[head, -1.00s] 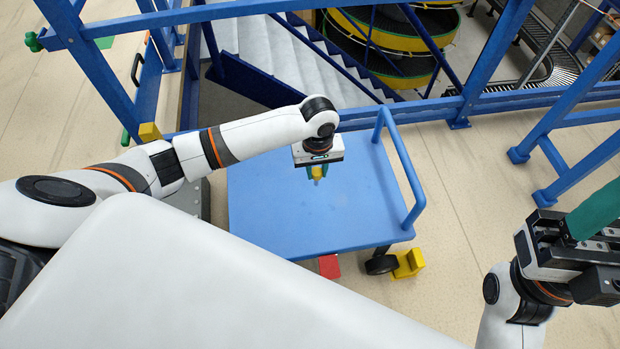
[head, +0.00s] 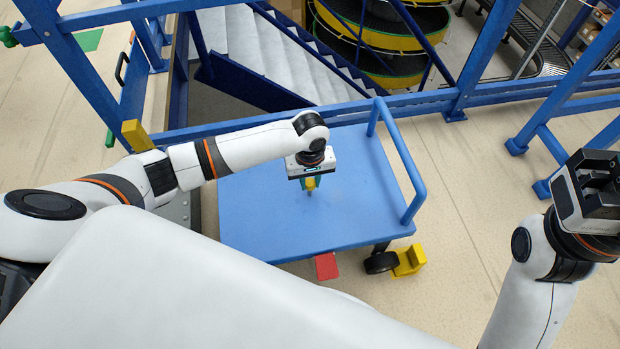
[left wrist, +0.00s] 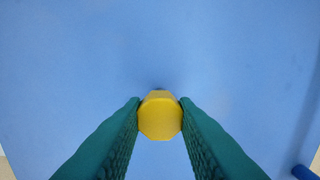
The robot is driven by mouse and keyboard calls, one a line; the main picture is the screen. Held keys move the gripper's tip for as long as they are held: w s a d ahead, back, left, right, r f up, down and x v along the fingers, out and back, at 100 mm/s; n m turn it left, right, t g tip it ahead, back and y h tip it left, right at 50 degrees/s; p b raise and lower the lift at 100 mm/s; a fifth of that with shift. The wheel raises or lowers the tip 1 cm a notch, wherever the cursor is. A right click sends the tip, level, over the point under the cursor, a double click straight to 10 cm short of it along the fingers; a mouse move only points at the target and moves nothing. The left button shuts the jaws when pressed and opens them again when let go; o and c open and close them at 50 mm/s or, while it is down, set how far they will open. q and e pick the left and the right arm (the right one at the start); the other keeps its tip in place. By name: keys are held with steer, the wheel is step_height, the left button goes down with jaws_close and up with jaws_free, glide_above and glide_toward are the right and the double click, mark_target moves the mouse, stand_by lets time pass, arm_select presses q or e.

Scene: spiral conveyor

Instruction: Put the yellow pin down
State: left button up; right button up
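The yellow pin (left wrist: 160,116) stands between the two green fingers of my left gripper (left wrist: 160,120) in the left wrist view, seen end-on. Both fingers touch its sides. In the head view my left gripper (head: 310,188) hangs over the blue cart top (head: 260,230) with the yellow pin (head: 311,183) between its fingers. I cannot tell for sure whether the pin's lower end touches the cart. My right gripper (head: 600,180) is at the right edge of the head view; its fingers are out of sight.
The cart has a blue handle rail (head: 402,165) on its right side. Blue railings (head: 470,95) and a stairway (head: 270,60) lie behind it. A yellow block (head: 410,260) and a red block (head: 326,266) are by the cart's front. The cart top is otherwise clear.

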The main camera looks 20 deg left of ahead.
arm_select(q)
steer(key=o, duration=0.5)
steer(key=shift+c, duration=0.2)
